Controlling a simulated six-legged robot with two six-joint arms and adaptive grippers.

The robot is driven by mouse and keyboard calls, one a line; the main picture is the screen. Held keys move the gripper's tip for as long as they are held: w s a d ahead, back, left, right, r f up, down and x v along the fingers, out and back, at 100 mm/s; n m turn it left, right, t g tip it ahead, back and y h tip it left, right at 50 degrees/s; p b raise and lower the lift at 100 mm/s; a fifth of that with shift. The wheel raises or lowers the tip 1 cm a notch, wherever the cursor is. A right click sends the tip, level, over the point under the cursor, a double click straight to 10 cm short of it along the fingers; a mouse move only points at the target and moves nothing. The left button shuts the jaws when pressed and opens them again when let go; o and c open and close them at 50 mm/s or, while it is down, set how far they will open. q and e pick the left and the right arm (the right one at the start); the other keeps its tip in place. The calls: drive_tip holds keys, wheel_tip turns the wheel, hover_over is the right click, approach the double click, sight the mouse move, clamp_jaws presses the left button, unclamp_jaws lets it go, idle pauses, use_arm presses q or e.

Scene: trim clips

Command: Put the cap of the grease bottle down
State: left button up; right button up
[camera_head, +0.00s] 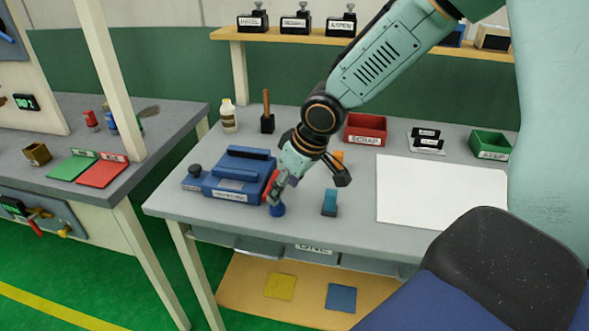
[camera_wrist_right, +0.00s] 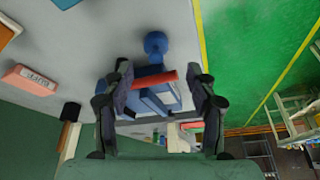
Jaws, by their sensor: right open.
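A cream bottle (camera_head: 228,118) stands upright at the back left of the grey bench; its top is small, and I cannot tell a separate cap. My right gripper (camera_head: 273,196) is open, low over the front of the bench at the right end of the blue fixture (camera_head: 228,184). A red bar (camera_wrist_right: 150,81) shows between its fingers in the right wrist view, apart from both. A small blue round-topped piece (camera_head: 277,210) stands just below the fingers; it also shows in the wrist view (camera_wrist_right: 155,43). I cannot tell whether it is the cap. My left gripper is out of view.
A blue block (camera_head: 329,203) stands right of the gripper. A white sheet (camera_head: 440,193) covers the bench's right part. A red scrap bin (camera_head: 365,130), a green keep bin (camera_head: 490,146) and a wooden-handled tool (camera_head: 267,115) stand at the back.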

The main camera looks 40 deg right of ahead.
drive_tip(key=v, duration=0.6)
drive_tip(key=shift+p, duration=0.3)
drive_tip(key=s+a+f+m+g, duration=0.2)
drive_tip(key=s+a+f, duration=0.4)
drive_tip(key=s+f, duration=0.4)
drive_tip(key=s+a+f+m+g, duration=0.15)
drive_tip(key=s+a+f, duration=0.5)
drive_tip(key=f, duration=0.65)
drive_tip(key=s+d+f+h, duration=0.1)
drive_tip(key=s+d+f, duration=0.2)
drive_tip(key=s, duration=0.7)
drive_tip(key=shift+s+f+g+h, duration=0.3)
drive_tip(key=shift+s+f+g, duration=0.1)
drive_tip(key=shift+f, duration=0.2)
drive_tip(key=shift+d+m, duration=0.15)
drive_tip(key=shift+m, duration=0.1)
drive_tip(key=shift+f, duration=0.1)
